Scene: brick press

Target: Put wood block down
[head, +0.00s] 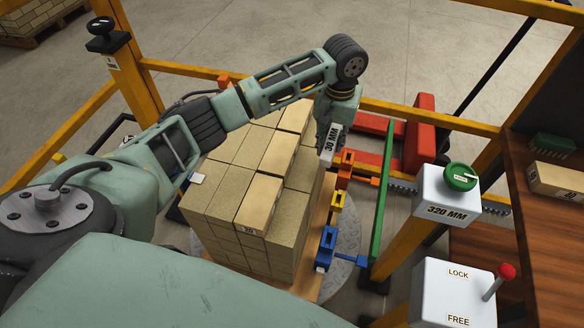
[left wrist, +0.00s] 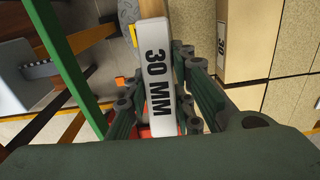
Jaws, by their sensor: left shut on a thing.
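My left gripper (head: 330,135) is shut on a wood block (head: 331,147) with a white face marked "30 MM". It holds the block at the right side of the stack of bricks (head: 237,205), beside the small coloured clamps. In the left wrist view the block (left wrist: 158,75) sits between the linked fingers (left wrist: 157,98), its label turned to the camera. Bricks show right of it there. I cannot tell whether the block touches anything below. My right gripper is not in view.
An orange clamp (head: 345,172), a yellow one (head: 338,200) and a blue one (head: 327,247) line the stack's right side, near a green bar (head: 380,195). A "320 MM" dial box (head: 447,197) and a LOCK/FREE lever box (head: 455,290) stand right. Another labelled block (head: 558,182) lies on the bench (head: 545,222).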

